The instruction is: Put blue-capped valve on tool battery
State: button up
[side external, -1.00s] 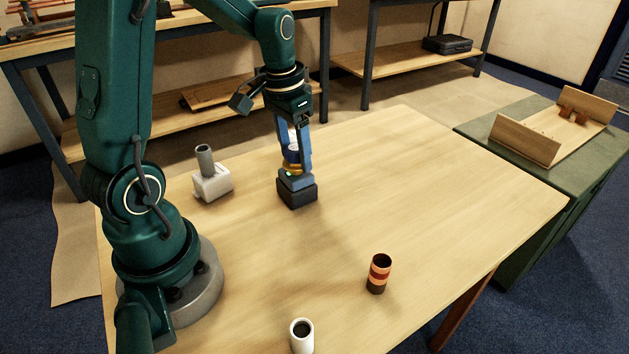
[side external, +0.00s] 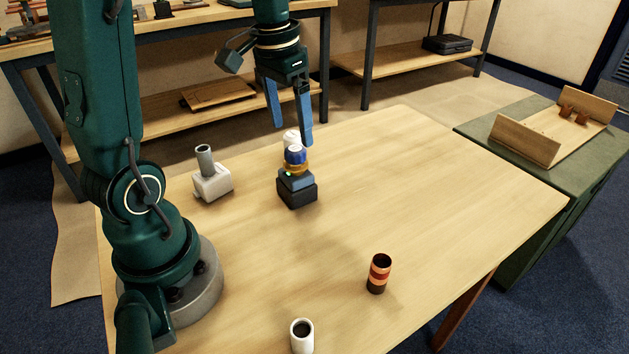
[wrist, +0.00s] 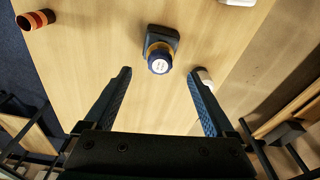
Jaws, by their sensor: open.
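The blue-capped valve (side external: 295,155), with a brass-coloured lower part, sits upright on top of the dark tool battery (side external: 297,193), which stands on the wooden table. In the wrist view the blue cap with its pale top (wrist: 159,62) overlaps the near side of the battery (wrist: 168,33). My gripper (side external: 292,135) is open and empty above the valve and apart from it. In the wrist view its two fingers (wrist: 159,74) are spread wide, with the cap just beyond the gap between the tips.
A white block with a grey cylinder (side external: 210,178) stands left. An orange-and-dark cylinder (side external: 379,273) and a white cup (side external: 302,336) stand in front. The table's right side is clear.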

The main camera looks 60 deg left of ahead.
aim_at(289, 151)
notch_tip(289, 151, up, 5)
jog(key=s+d+f+m+t, duration=0.1)
jog(key=s+d+f+t, duration=0.2)
jog(key=s+d, duration=0.6)
jog(key=d+t, duration=0.1)
jog(key=d, duration=0.2)
jog(key=shift+s+f+m, duration=0.25)
jog(key=shift+m, duration=0.15)
